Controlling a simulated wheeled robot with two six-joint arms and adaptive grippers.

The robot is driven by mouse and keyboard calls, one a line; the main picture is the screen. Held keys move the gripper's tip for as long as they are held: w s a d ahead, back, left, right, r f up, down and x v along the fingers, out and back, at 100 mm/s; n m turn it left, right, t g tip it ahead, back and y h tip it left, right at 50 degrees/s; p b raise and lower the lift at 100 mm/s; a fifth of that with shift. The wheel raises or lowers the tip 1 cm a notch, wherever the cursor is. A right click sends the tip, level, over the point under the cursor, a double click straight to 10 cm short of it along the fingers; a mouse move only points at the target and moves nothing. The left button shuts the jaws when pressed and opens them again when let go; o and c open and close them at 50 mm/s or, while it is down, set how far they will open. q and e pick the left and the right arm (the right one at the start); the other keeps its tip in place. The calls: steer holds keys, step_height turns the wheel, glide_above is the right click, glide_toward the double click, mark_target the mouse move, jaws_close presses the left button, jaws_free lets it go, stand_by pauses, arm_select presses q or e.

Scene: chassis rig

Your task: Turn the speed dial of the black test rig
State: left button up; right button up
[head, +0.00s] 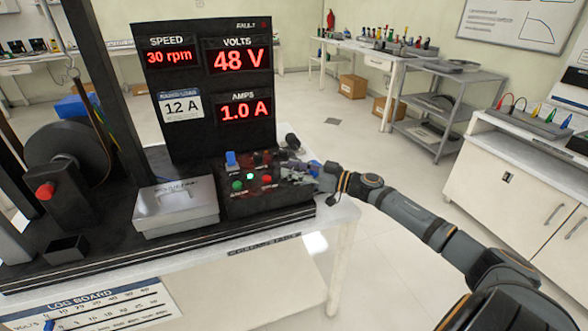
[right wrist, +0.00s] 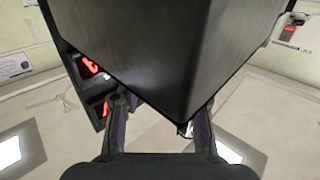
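The black test rig (head: 215,135) stands on a bench. Its display reads 30 rpm, 48 V and 1.0 A. Its low control box (head: 262,205) carries a blue switch (head: 232,159) and red and green buttons. My right gripper (head: 304,169) is at the right end of this box and covers part of it. I cannot make out the speed dial for sure. In the right wrist view the fingers (right wrist: 160,122) stand well apart, with a large dark block (right wrist: 165,45) close before them. Contact there is unclear. My left gripper is out of view.
A grey metal box (head: 176,208) sits left of the control box. A red button (head: 45,190) on a black housing is farther left. A log board (head: 95,305) is at the front. The floor right of the bench is clear up to a white cabinet (head: 520,180).

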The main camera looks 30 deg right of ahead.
mark_target(294, 167)
steer(key=shift+o, duration=1)
steer(key=shift+r, duration=0.1)
steer(key=shift+r, duration=0.2)
step_height(294, 167, up, 10)
steer(key=shift+f, duration=0.25)
